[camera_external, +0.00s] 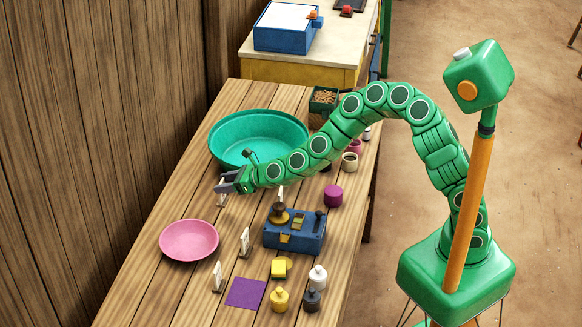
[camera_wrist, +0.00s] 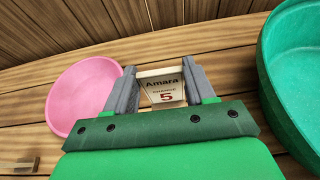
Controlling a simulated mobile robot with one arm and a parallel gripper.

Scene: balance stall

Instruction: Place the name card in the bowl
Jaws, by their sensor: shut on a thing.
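My gripper (camera_external: 228,184) is shut on a small white name card (camera_external: 222,199). In the wrist view the card (camera_wrist: 162,87) stands between the two grey fingers (camera_wrist: 160,72) and reads "Amara" with a red 5. A pink bowl (camera_external: 189,240) stands on the wooden table, nearer the front than the gripper; it also shows left of the fingers in the wrist view (camera_wrist: 84,95). The bowl looks empty. The card is apart from the bowl; its height above the table is hard to tell.
A large teal basin (camera_external: 258,119) stands just behind the gripper. More white cards (camera_external: 244,242) stand right of and in front of the bowl. A blue balance base (camera_external: 294,232), weights (camera_external: 318,277) and a purple mat (camera_external: 246,293) lie further right. Bare wood separates gripper and bowl.

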